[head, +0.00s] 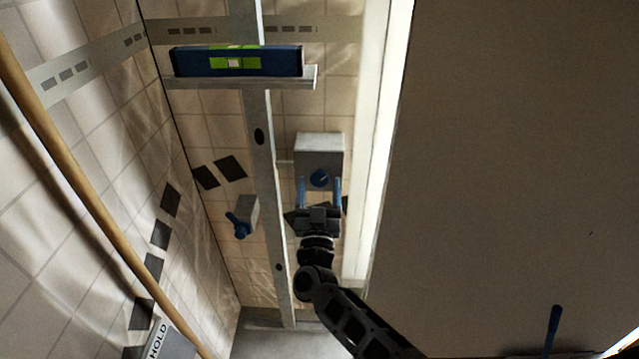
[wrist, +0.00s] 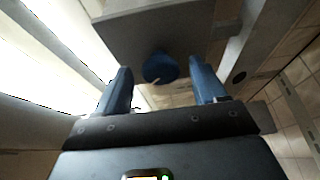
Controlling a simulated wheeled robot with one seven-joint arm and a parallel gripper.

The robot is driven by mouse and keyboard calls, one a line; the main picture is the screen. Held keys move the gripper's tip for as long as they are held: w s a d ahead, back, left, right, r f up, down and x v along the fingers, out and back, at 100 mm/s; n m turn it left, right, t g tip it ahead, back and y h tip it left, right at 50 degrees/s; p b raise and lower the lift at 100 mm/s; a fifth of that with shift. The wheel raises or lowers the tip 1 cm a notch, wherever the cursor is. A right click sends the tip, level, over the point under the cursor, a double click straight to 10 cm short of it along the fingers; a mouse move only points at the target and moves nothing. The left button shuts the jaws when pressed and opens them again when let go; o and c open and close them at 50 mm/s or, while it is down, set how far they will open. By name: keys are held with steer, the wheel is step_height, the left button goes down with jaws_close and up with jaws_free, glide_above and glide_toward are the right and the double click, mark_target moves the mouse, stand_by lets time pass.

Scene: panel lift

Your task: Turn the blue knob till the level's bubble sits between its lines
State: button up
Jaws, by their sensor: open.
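The blue knob (head: 319,178) sits on the front of a grey box (head: 319,143) right of the upright post. In the wrist view the knob (wrist: 160,67) has a light mark on its lower edge. My gripper (head: 320,182) is open, its two blue fingers pointing at the box. In the wrist view my gripper (wrist: 162,82) has one finger on each side of the knob, with gaps to both, not touching it. The blue level (head: 189,62) lies on a ledge at the top, with a green vial part (head: 235,62). The bubble is too small to place.
The grey post (head: 262,160) runs down just left of my gripper. A smaller box with a blue handle (head: 240,226) is left of the post. A wooden rail (head: 75,175) slants along the left. A sign reading HOLD (head: 158,341) is at lower left.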

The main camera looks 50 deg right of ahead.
steer(key=shift+w+d+r, duration=0.2)
steer(key=shift+w+d, duration=0.05)
steer(key=shift+c, duration=0.3)
steer(key=c, duration=1)
steer(key=m, duration=0.1)
steer(key=m+g+b, duration=0.1)
steer(key=shift+w+a+f+m+h, duration=0.1)
steer(key=shift+a+f+m+h, duration=0.05)
steer(key=shift+m+h, duration=0.2)
steer(key=shift+m+g+h+b, duration=0.55)
steer(key=shift+m+g, duration=0.65)
steer(key=shift+m, duration=1.25)
steer(key=o, duration=1.1)
steer(key=shift+c, duration=0.2)
